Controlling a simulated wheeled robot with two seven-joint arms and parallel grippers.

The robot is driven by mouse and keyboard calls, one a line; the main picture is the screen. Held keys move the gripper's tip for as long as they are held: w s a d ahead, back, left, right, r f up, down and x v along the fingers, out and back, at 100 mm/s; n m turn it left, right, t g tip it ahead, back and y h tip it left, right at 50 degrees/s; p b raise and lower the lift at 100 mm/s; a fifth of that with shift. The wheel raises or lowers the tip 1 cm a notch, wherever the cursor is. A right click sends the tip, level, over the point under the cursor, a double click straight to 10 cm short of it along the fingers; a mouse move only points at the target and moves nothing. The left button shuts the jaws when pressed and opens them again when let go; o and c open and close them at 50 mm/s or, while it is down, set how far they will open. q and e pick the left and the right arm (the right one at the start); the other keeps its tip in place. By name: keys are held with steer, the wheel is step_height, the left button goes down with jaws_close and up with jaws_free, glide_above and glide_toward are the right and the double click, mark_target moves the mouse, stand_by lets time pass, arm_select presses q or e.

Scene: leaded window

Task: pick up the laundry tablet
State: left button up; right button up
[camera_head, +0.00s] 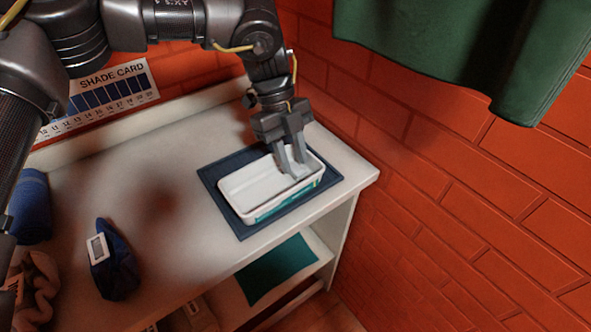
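A white tub (243,187) with a teal band on its side stands on a dark blue mat (217,176) near the right end of the shelf top. My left gripper (297,173) points down into the right end of the tub. Its two fingers are a little apart, with something pale showing between them. I cannot tell whether that is a laundry tablet or the tub's inside, nor whether the fingers grip it. No laundry tablet can be made out for sure. My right gripper is not in view.
A dark blue pouch (117,262) with a white label and a rolled blue cloth (30,207) lie at the left. A shade card (104,93) is on the brick wall. A green cloth (470,45) hangs at upper right. The shelf top's middle is clear.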

arm_select(q)
steer(key=shift+x, duration=0.85)
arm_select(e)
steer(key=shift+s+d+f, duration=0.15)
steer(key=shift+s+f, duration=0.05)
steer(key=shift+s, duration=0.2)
